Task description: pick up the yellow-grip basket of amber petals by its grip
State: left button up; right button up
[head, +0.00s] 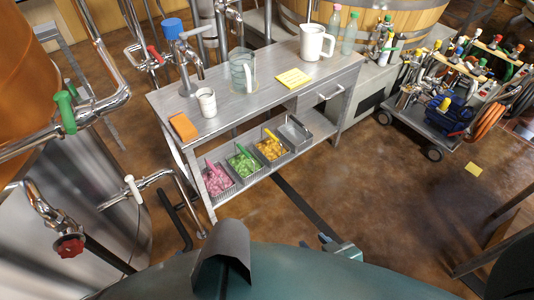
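The basket of amber petals (271,149) stands on the lower shelf of the metal workbench, third from the left in a row of metal baskets. Its yellow grip (271,134) slants up from the back of the basket over the petals. My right gripper (328,241) shows small at the bottom centre, low in the picture and well apart from the basket. Its fingers are too small and dark to tell open from shut. My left gripper is not in view.
A pink-petal basket (217,181), a green-petal basket (243,164) and an empty-looking basket (295,133) share the shelf. The bench top (221,113) overhangs them. A loaded cart (440,120) stands right. Brown floor (385,210) is mostly open in front; pipes (180,195) stand left.

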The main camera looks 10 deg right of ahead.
aim_at(269, 149)
jog(key=u, duration=0.45)
jog(key=i+l+u, duration=0.15)
jog(key=l+u, duration=0.15)
jog(key=i+l+u, duration=0.1)
jog(key=l+u, duration=0.15)
jog(key=i+l+u, duration=0.1)
jog(key=l+u, duration=0.2)
jog(key=i+l, duration=0.1)
jog(key=l, duration=0.4)
jog(key=l+u, duration=0.1)
jog(key=l, duration=0.45)
jog(key=i+l, duration=0.15)
jog(key=l, duration=0.35)
